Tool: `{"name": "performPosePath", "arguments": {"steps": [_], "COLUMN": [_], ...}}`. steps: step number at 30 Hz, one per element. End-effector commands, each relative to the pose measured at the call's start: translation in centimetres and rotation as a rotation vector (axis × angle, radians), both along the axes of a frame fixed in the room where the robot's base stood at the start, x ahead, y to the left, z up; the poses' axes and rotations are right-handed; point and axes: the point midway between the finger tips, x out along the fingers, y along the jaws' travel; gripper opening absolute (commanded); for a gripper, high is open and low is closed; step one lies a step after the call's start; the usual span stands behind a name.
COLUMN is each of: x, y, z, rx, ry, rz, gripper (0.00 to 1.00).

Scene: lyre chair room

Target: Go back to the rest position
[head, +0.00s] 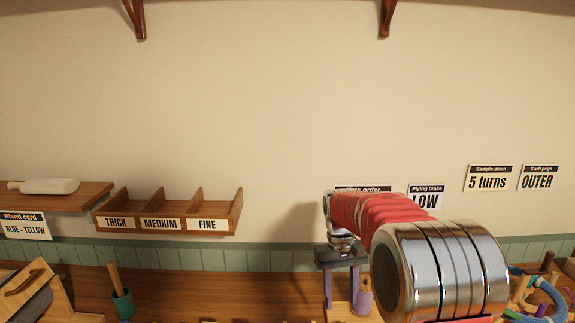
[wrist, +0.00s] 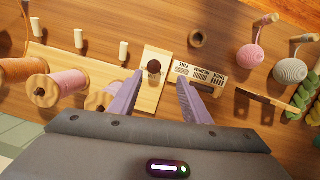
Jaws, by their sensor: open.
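My gripper (head: 342,300) hangs at the end of my red-sleeved arm, right of centre in the head view, pointing down over the bench. In the wrist view its two purple fingers (wrist: 161,80) stand apart with nothing held between them. Beyond the fingertips is a pale wooden block (wrist: 158,62) with a dark round knob (wrist: 153,67). I cannot tell how high the fingertips are above it.
A pink ball (wrist: 251,58) and a grey ball (wrist: 290,71) are at right. A wooden rack (head: 170,232) marked THICK, MEDIUM and FINE hangs on the wall. Open wall lies above.

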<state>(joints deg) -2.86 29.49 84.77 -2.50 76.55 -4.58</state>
Motion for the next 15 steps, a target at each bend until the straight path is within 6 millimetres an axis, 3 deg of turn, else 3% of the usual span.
{"name": "performPosePath", "arguments": {"steps": [15], "x": [-8.3], "y": [-0.5], "z": [4.4], "rx": [0.023], "ry": [-0.179], "rz": [-0.056], "gripper": [0.43]}}
